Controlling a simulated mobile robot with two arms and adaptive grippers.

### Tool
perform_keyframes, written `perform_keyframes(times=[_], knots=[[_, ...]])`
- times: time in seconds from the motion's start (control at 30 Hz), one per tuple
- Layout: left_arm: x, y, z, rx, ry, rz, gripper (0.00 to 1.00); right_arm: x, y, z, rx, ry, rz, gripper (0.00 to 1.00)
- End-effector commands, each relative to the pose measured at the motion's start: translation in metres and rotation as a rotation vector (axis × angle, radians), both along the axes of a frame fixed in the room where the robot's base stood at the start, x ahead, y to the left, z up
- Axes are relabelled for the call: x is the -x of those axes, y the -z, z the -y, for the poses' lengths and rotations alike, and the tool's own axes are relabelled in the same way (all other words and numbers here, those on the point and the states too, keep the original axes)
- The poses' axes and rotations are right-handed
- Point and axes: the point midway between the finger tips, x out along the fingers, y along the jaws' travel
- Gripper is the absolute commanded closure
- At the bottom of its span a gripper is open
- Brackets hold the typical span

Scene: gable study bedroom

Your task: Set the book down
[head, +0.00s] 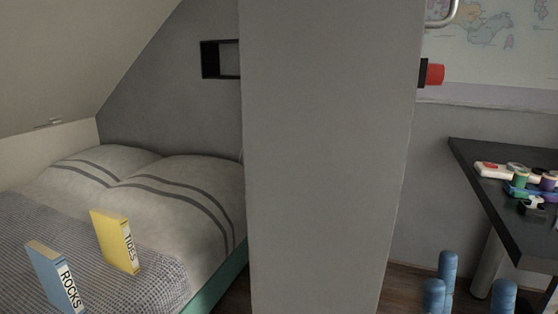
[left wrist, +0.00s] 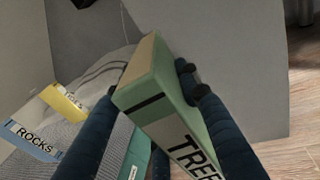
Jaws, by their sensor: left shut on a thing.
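A green book (left wrist: 157,98) with "TREE" legible on its white spine fills the middle of the left wrist view. My left gripper (left wrist: 152,92) is shut on it, with dark blue fingers on both sides. The book is held tilted, and its lower end runs out of the picture. Neither this book nor my left gripper shows in the head view. My right gripper (head: 472,275) shows at the bottom right of the head view, its blue fingers pointing up and spread apart with nothing between them.
A yellow book (head: 112,240) and a blue book (head: 50,276) marked "ROCKS" stand upright on the bed's grey blanket (head: 160,270). A wide grey pillar (head: 325,160) stands between the bed and a dark desk (head: 500,222). Small coloured items crowd the desk's visible far part.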

Motion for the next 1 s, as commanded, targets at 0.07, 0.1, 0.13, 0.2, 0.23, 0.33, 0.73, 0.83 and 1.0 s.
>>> perform_keyframes(times=[0.07,0.1,0.13,0.2,0.23,0.33,0.73,0.83,1.0], knots=[[-0.007,-0.015,0.006,0.014,-0.046,0.004,1.0,0.0,0.0,0.0,0.0,0.0,-0.001,0.65],[-0.01,-0.021,0.008,0.015,-0.068,0.005,1.0,0.0,0.0,0.0,0.001,0.0,-0.002,0.65],[-0.013,-0.025,0.01,0.015,-0.085,0.004,1.0,0.0,0.0,0.0,0.001,0.0,-0.002,0.65],[-0.019,-0.035,0.012,0.015,-0.123,0.003,1.0,0.0,0.0,0.0,0.001,0.0,-0.002,0.65],[-0.021,-0.039,0.013,0.014,-0.139,0.002,1.0,0.0,0.0,0.0,0.001,0.0,-0.002,0.65],[-0.027,-0.05,0.015,0.009,-0.178,0.003,1.0,0.0,0.0,0.0,0.0,0.0,-0.001,0.65],[-0.029,-0.05,0.014,0.002,-0.199,0.0,1.0,0.0,0.004,0.0,0.0,0.0,0.001,0.65],[-0.029,-0.05,0.015,-0.001,-0.196,0.003,1.0,0.0,0.003,0.0,0.0,0.0,0.003,0.69],[-0.029,-0.05,0.015,0.0,-0.196,0.004,1.0,0.001,0.002,0.0,0.0,-0.001,0.009,0.69]])
